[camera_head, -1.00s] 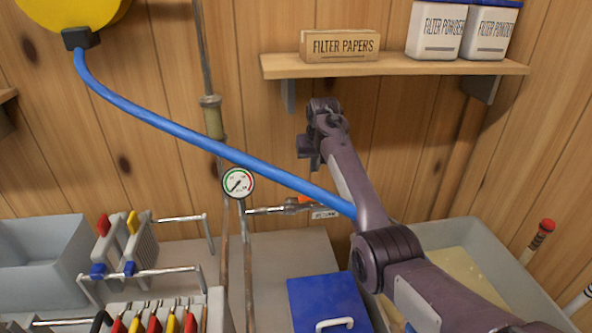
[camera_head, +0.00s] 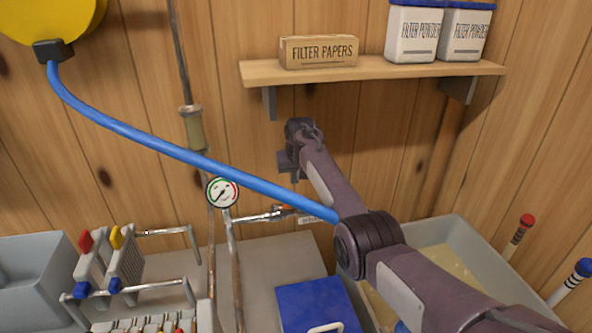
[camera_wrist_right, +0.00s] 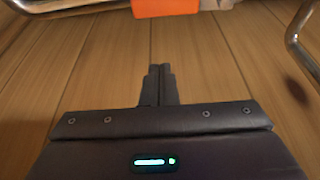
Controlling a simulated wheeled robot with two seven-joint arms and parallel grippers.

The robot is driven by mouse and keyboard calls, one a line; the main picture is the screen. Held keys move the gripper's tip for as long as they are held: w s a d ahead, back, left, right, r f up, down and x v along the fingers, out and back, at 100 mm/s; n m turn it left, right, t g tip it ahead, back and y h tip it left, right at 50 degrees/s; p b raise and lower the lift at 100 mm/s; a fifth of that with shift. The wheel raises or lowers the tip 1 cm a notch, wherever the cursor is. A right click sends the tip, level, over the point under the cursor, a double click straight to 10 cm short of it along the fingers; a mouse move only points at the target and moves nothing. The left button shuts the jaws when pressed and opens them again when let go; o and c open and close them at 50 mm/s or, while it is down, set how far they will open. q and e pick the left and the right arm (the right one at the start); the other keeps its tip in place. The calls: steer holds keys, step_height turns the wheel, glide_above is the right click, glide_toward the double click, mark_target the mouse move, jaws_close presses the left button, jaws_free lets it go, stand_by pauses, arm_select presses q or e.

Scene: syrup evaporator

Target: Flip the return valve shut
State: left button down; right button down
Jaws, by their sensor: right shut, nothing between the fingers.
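The return valve has an orange handle (camera_head: 284,208) on a short metal pipe (camera_head: 258,216) that runs right from the gauge stand. In the right wrist view the shut fingers (camera_wrist_right: 160,72) point toward the orange handle (camera_wrist_right: 166,7), which is cut off by the top edge with a gap between. My left gripper is not in view.
A blue hose (camera_head: 140,136) crosses in front of the wall to my right arm. A round gauge (camera_head: 222,192) stands left of the valve. A wooden shelf (camera_head: 375,74) is above. A blue lidded box (camera_head: 318,303) and a grey tub (camera_head: 463,232) are below.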

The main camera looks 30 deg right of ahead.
mark_target(289, 204)
steer(key=shift+s+a+f+p, duration=0.1)
steer(key=shift+s+f+p, duration=0.3)
steer(key=shift+f, duration=0.3)
steer(key=shift+s+a+f+p, duration=0.1)
steer(key=shift+s+f+p, duration=0.25)
steer(key=shift+f, duration=0.4)
steer(key=shift+s+a+f+p, duration=0.1)
steer(key=shift+s+f+p, duration=0.15)
steer(key=shift+s+f, duration=0.35)
steer(key=shift+w+f, duration=0.1)
steer(key=shift+w, duration=0.05)
steer(key=shift+s+m+p, duration=0.2)
steer(key=shift+m+p, duration=0.1)
